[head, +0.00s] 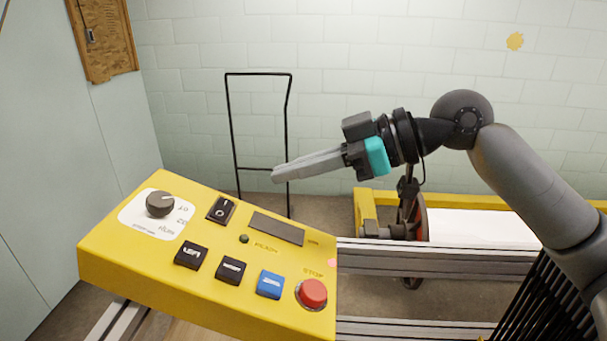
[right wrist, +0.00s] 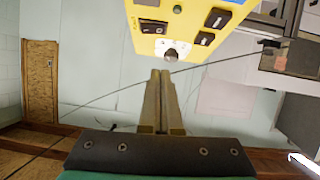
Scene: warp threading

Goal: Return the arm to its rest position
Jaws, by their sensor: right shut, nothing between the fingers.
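My right gripper (head: 278,175) is in the middle of the head view, above and behind the yellow control panel (head: 130,250). Its long grey fingers point left and are shut with nothing between them. In the right wrist view the fingers (right wrist: 160,75) lie side by side, and the yellow panel (right wrist: 190,22) shows beyond their tips. The fingers look apart from the panel. My right arm reaches in from the right side of the head view. My left gripper is not in view.
The panel carries a dark knob (head: 160,204), a rocker switch (head: 221,209), several push buttons and a red stop button (head: 313,293). A black metal frame (head: 287,110) stands behind. Metal rails (head: 420,262) and a white roll (head: 480,227) lie at right. Air around the gripper looks clear.

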